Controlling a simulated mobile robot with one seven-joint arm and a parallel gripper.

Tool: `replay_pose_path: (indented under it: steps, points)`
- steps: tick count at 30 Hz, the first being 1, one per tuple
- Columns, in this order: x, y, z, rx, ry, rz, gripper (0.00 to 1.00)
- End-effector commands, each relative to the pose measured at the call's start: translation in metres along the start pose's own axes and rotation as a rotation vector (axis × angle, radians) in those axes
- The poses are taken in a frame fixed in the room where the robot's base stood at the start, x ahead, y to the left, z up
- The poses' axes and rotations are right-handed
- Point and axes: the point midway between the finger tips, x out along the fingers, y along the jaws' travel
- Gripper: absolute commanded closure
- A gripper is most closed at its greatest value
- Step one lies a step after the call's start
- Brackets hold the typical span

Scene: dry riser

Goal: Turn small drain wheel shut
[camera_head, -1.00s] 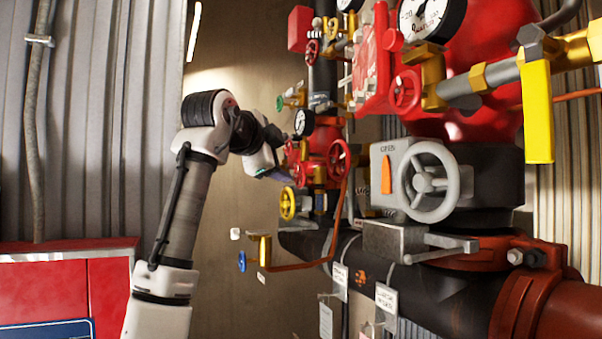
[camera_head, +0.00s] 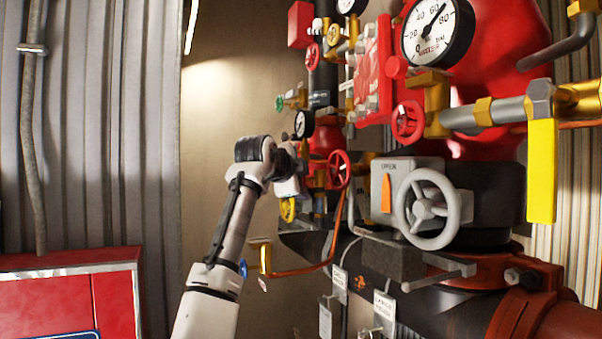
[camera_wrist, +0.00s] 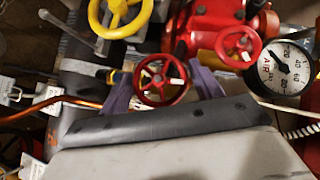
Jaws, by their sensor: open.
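In the wrist view a small red handwheel (camera_wrist: 176,94) with a pale tag at its hub lies between the two purple fingers of my gripper (camera_wrist: 163,80). The fingers are apart, one on each side of the wheel; whether either touches the rim I cannot tell. No label shows which wheel is the drain wheel. In the head view my gripper (camera_head: 300,186) is at the red valve cluster, left of a red handwheel (camera_head: 338,169), with its fingertips mostly hidden.
A yellow wheel (camera_wrist: 121,16), a second red wheel (camera_wrist: 238,46) and an AIR gauge (camera_wrist: 284,68) crowd my gripper. A large grey handwheel (camera_head: 428,208) and a yellow lever (camera_head: 541,170) stand to the right. A red cabinet (camera_head: 110,295) is at lower left.

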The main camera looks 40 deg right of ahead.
Motion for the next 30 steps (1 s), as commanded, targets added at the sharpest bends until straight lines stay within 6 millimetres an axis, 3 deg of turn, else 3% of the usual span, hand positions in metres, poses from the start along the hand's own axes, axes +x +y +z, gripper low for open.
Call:
replay_pose_path:
  steps: [11, 18, 30]
  points:
    - [0.0055, 0.0004, -0.0001, 0.0, 0.0, -0.001, 0.37]
    - [0.0053, 0.0003, -0.0002, 0.0, 0.0, -0.001, 0.68]
    - [0.0052, 0.0015, 0.0005, 0.064, 0.0, -0.063, 0.68]
